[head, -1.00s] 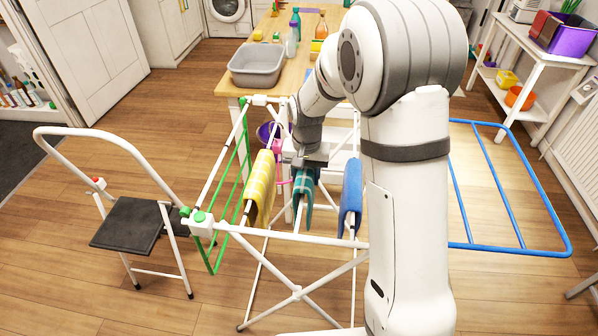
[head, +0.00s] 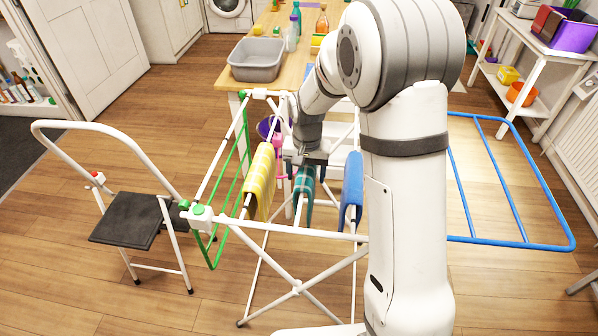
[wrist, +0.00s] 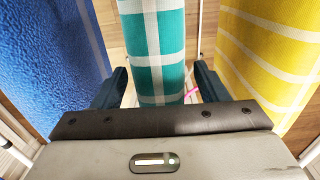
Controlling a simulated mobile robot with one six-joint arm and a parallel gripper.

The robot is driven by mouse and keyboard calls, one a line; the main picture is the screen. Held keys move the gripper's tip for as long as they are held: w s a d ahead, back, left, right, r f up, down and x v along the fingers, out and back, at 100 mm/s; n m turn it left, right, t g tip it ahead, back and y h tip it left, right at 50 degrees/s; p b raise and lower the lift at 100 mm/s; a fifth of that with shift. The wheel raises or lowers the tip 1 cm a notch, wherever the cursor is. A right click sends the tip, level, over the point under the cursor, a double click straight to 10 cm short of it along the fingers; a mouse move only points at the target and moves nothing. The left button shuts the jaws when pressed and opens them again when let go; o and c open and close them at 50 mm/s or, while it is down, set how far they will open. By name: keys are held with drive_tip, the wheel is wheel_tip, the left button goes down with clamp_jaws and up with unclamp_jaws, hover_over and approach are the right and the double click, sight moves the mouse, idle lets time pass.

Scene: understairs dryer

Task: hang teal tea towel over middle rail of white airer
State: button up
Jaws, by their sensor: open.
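The teal tea towel (head: 304,186), with pale stripes, hangs over the middle rail of the white airer (head: 290,230). A yellow striped towel (head: 260,182) hangs to its left and a blue towel (head: 351,190) to its right in the head view. My gripper (head: 305,162) is just above the teal towel. In the wrist view my gripper (wrist: 160,88) is open, with one finger on each side of the teal towel (wrist: 158,50) and gaps between. The wrist view also shows the blue towel (wrist: 50,60) at left and the yellow one (wrist: 270,55) at right.
A black-topped step stool (head: 125,220) stands left of the airer. A wooden table with a grey basin (head: 257,60) is behind it. The airer's blue wing (head: 510,190) extends right, its green wing (head: 232,180) left. A pink item (head: 279,158) hangs behind the yellow towel.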

wheel_tip(320, 180, up, 8)
drive_tip(key=shift+f, duration=0.2)
drive_tip(key=shift+s+d+r, duration=0.15)
drive_tip(key=shift+s+r, duration=0.05)
drive_tip(key=shift+r, duration=0.2)
drive_tip(key=s+d+r+n+t, duration=0.1)
drive_tip(key=s+d+r, duration=0.1)
drive_tip(key=s, duration=0.5)
drive_tip(key=s+d+r, duration=0.2)
drive_tip(key=s+d, duration=0.1)
drive_tip(key=s, duration=0.5)
drive_tip(key=s+d+r+n+t, duration=0.1)
drive_tip(key=s+d+r, duration=0.1)
drive_tip(key=s, duration=0.6)
drive_tip(key=shift+d+r+n+t, duration=0.15)
drive_tip(key=shift+d+n+t, duration=0.15)
drive_tip(key=shift+d, duration=0.5)
